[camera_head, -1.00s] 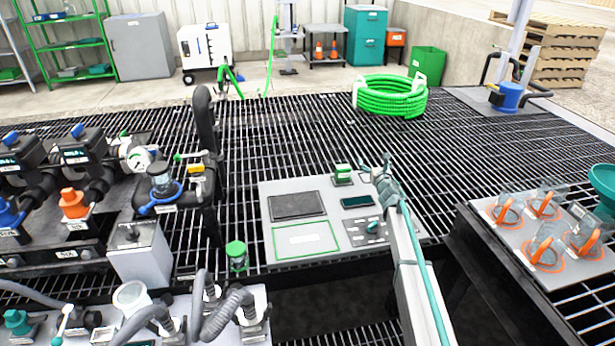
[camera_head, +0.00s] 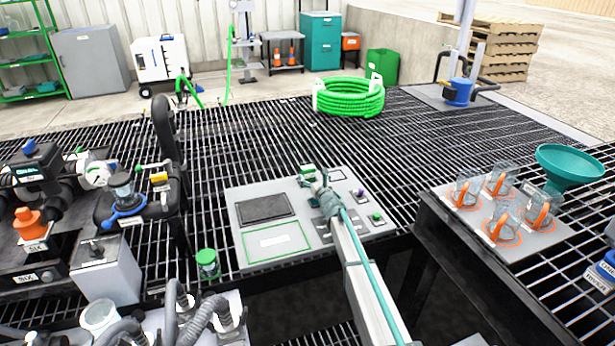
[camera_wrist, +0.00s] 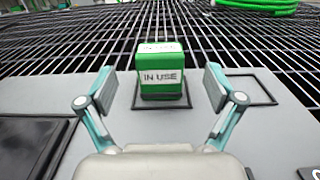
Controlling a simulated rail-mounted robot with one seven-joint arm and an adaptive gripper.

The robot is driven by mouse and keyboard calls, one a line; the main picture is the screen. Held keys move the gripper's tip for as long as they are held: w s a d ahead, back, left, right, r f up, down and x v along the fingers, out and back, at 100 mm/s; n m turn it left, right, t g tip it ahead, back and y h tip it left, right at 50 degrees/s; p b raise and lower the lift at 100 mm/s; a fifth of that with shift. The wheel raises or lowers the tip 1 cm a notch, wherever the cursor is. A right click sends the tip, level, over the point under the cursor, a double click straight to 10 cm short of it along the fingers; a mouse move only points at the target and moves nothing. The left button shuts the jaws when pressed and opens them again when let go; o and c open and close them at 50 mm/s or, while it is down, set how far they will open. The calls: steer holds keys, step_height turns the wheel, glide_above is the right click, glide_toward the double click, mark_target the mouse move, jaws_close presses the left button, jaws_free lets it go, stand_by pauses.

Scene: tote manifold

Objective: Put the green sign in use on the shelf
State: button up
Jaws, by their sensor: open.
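The green sign (camera_head: 307,172) is a small block standing upright in a dark square outline on the grey panel (camera_head: 236,212). In the wrist view its white label on the green sign (camera_wrist: 162,77) reads IN USE. My gripper (camera_wrist: 160,90) is open, with one finger to the left of the sign and one to the right, both apart from it. In the head view my gripper (camera_head: 319,184) partly hides the sign. A green-framed shelf (camera_head: 50,50) stands at the back left, cut by the picture edge, with items on its boards.
The panel also bears a dark pad (camera_head: 265,208), a green-outlined rectangle (camera_head: 279,240) and small knobs. A green-lidded jar (camera_head: 207,262) stands at its left. Pipework with a blue-handled valve (camera_head: 122,208) is further left. A coiled green hose (camera_head: 348,98) lies behind on open grating.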

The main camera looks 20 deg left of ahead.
mark_target(309, 170)
steer(key=shift+x, duration=3.2)
steer(key=shift+s, duration=0.1)
steer(key=c, duration=1.4)
